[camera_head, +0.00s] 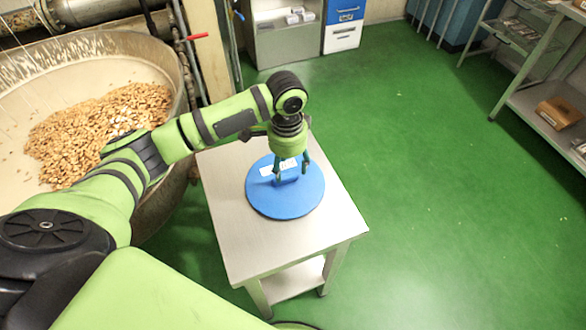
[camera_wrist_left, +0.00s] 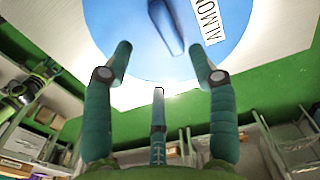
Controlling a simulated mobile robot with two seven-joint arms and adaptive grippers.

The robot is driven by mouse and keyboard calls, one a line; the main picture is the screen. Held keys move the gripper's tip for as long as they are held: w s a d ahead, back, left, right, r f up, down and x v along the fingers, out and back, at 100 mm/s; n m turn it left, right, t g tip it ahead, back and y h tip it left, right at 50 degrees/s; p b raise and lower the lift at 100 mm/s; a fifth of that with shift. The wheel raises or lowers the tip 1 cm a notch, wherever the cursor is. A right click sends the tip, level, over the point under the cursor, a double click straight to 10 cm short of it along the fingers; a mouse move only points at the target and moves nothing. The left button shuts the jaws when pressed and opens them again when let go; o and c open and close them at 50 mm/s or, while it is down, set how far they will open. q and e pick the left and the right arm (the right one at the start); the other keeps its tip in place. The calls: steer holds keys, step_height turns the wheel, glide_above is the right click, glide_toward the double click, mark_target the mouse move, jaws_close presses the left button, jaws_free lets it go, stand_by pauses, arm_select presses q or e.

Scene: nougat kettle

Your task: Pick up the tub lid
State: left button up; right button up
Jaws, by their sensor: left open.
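The tub lid is a round blue disc (camera_head: 312,197) lying flat on a small metal table (camera_head: 240,222). It has a raised blue bar handle in its middle, which shows in the left wrist view (camera_wrist_left: 166,26), and a white label with partly visible lettering, "ALMO" (camera_wrist_left: 208,14). My left gripper (camera_head: 291,172) points down over the middle of the lid. In the left wrist view its fingers (camera_wrist_left: 160,62) are spread and empty, with the handle just beyond and between the tips. I see no contact with the handle. My right gripper is not in view.
A large kettle (camera_head: 95,45) full of nuts (camera_head: 85,125) stands left of the table, partly behind my left arm. Cabinets (camera_head: 285,32) stand at the back. A shelf rack with a cardboard box (camera_head: 558,112) is at the right. The green floor between is clear.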

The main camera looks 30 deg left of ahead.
mark_target(286, 178)
arm_select(q)
steer(key=shift+w+a+r, duration=0.15)
steer(key=shift+a, duration=0.15)
steer(key=shift+f, duration=0.3)
steer(key=shift+s+a+f+p, duration=0.1)
steer(key=shift+s+f+p, duration=0.1)
steer(key=shift+f+p, duration=0.55)
step_height(286, 178, down, 4)
steer(key=shift+a+r, duration=0.1)
steer(key=shift+f, duration=0.25)
steer(key=shift+w, duration=0.1)
jaws_close()
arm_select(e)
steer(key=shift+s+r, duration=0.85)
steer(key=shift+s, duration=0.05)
